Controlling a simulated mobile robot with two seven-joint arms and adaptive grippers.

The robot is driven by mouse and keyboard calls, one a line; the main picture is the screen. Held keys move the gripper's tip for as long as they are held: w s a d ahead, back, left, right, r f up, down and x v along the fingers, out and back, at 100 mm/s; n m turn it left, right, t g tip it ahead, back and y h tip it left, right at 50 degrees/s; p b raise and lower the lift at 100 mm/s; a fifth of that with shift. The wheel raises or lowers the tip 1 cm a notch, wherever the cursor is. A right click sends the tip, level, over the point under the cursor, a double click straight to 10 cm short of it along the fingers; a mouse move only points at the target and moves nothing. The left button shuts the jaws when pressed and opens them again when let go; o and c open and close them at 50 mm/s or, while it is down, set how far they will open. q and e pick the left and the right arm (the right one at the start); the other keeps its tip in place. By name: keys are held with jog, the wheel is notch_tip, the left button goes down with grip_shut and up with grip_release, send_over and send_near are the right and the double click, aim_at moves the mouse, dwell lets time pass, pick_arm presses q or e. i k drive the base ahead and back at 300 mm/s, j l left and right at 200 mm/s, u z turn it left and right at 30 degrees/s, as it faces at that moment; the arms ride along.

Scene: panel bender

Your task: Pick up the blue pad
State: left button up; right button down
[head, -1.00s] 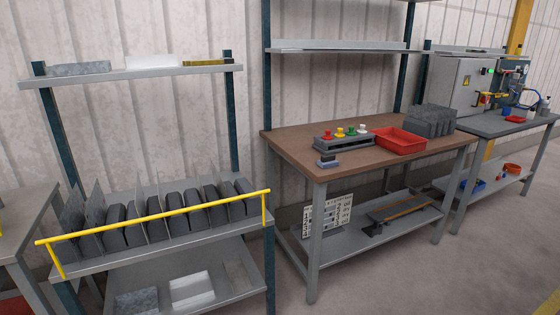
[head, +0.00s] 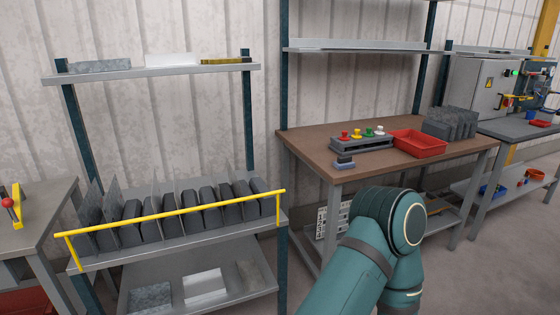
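A small block with a dark top and a blue-grey lower part (head: 344,161) lies near the front left corner of the brown-topped workbench (head: 310,146). It is the thing there that looks most like the blue pad, but it is too small to be sure. Nothing touches it from above. A teal link of one of my arms rises from the bottom of the head view, in front of the bench's lower part. Neither of my grippers is in view.
Behind the block stands a grey holder (head: 362,145) with red, yellow, green and white knobs. A red tray (head: 418,144) is right of it, with dark grey racks (head: 450,123) behind. A rack with a yellow rail (head: 180,209) stands left; a gap separates it from the bench.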

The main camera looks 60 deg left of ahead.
aim_at(344, 162)
jog(key=u, duration=1.5)
jog(key=i, duration=0.2)
